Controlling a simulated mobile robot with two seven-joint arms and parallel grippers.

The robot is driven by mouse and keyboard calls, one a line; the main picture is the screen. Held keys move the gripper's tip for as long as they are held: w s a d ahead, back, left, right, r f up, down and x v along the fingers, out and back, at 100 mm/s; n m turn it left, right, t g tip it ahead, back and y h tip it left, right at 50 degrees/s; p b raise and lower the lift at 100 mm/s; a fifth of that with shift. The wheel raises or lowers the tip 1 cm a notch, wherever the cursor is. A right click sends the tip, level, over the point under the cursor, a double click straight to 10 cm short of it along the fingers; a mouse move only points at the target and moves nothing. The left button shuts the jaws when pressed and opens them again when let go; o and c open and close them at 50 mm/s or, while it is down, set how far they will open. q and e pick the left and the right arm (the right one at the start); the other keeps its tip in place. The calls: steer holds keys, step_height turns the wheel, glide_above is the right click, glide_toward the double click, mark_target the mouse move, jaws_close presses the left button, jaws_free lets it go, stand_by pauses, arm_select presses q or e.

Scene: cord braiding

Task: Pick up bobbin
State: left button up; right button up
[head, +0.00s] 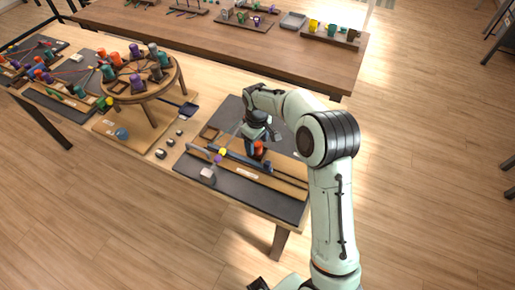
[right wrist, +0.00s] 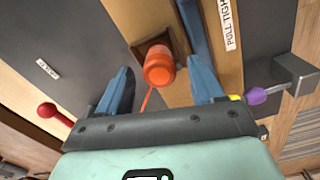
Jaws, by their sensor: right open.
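An orange-red bobbin (right wrist: 158,67) sits at a dark square wooden holder, with an orange cord trailing from it toward my palm. In the head view the bobbin (head: 259,148) shows just beside the fingers, over the dark board at the table's right end. My right gripper (right wrist: 160,82) is open, with one blue finger on each side of the bobbin and visible gaps between. In the head view my right gripper (head: 254,142) points down at the board, and the arm partly covers it. My left gripper is not in view.
A wooden strip with a "PULL TIGHT" label (right wrist: 229,22) runs beside the bobbin. A grey block (right wrist: 294,74) with a purple-tipped rod and a red knob (right wrist: 47,110) are near the fingers. A round braiding stand (head: 143,92) with several bobbins stands to the left.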

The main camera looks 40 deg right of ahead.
steer(key=shift+f, duration=0.7)
steer(key=c, duration=1.1)
steer(key=shift+c, duration=0.2)
